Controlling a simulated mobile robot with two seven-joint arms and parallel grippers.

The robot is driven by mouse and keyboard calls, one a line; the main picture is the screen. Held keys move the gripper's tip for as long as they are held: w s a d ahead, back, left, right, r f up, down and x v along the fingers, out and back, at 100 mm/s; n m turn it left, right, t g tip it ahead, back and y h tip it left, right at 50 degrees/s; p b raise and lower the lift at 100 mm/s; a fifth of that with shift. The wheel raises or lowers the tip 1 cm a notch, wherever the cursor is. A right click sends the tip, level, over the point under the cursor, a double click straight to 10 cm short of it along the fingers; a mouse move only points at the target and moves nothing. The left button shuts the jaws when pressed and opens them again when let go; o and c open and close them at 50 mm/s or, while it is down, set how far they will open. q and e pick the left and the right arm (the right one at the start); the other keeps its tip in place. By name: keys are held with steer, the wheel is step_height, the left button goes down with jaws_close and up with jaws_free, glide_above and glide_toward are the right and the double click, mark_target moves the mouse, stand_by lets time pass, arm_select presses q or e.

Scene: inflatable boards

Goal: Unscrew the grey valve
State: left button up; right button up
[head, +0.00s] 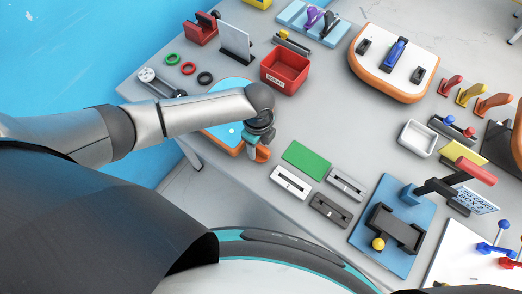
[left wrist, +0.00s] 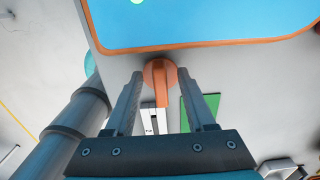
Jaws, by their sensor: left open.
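A board with a blue top and an orange edge (head: 217,135) lies at the table's left, partly hidden under my left arm. It also shows at the top of the left wrist view (left wrist: 210,35). I cannot make out a grey valve for sure; a small pale spot (head: 231,130) shows on the blue top. My left gripper (head: 258,145) points down at the board's right end. In the left wrist view its fingers (left wrist: 160,78) are apart, with an orange round piece with a raised bar (left wrist: 159,72) seen between them, just off the board's edge. Contact cannot be told. My right gripper is out of view.
A red box (head: 285,69) stands behind the gripper. A green plate (head: 306,160) and several slotted blocks (head: 290,182) lie to its right. A white-topped board with an orange rim (head: 394,88) is at the back. A blue plate with a black fixture (head: 375,255) is at front right.

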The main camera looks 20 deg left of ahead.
arm_select(q)
steer(key=shift+f, duration=0.2)
steer(key=shift+c, duration=0.3)
jaws_close()
